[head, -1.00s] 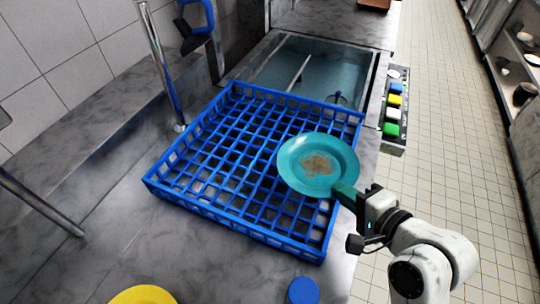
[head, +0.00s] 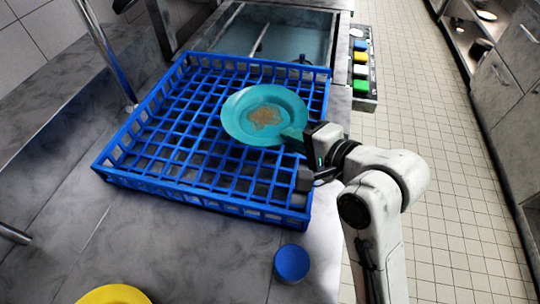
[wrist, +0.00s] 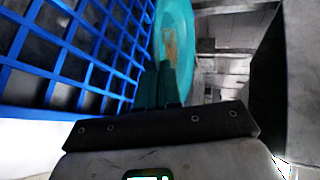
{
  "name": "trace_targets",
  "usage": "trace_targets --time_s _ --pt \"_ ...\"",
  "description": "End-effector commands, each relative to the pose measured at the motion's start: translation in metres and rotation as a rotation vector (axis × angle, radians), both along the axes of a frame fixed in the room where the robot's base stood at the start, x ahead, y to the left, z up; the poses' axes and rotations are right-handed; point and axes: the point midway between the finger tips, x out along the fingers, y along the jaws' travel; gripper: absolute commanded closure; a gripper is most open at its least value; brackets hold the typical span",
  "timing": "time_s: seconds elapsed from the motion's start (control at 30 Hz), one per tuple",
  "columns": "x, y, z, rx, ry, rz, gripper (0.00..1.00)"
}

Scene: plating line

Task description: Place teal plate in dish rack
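The teal plate (head: 264,115) has a brown food stain in its middle and is held over the right part of the blue dish rack (head: 205,200). My gripper (head: 297,138) is shut on the plate's near right edge. In the wrist view the plate (wrist: 175,30) stands out beyond my gripper's fingers (wrist: 160,85), with the rack's grid (wrist: 60,50) to the left. The rack is an open blue crate on the grey counter and looks empty. The plate hides part of its grid, and I cannot tell the plate's exact height above it.
A sink (head: 275,40) lies behind the rack. A panel with several coloured buttons (head: 361,70) is at the counter's right edge. A yellow plate (head: 113,295) and a blue round object (head: 292,262) are at the front. Tiled floor lies to the right.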

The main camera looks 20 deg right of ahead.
Motion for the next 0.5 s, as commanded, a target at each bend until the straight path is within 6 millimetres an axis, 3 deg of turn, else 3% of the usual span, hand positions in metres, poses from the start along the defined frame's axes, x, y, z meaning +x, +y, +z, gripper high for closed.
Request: trace_targets --time_s 0.2,0.5 --pt "0.035 0.015 -0.033 0.001 0.001 0.000 1.00" --pt "0.055 0.024 -0.059 0.000 -0.001 -0.001 1.00"
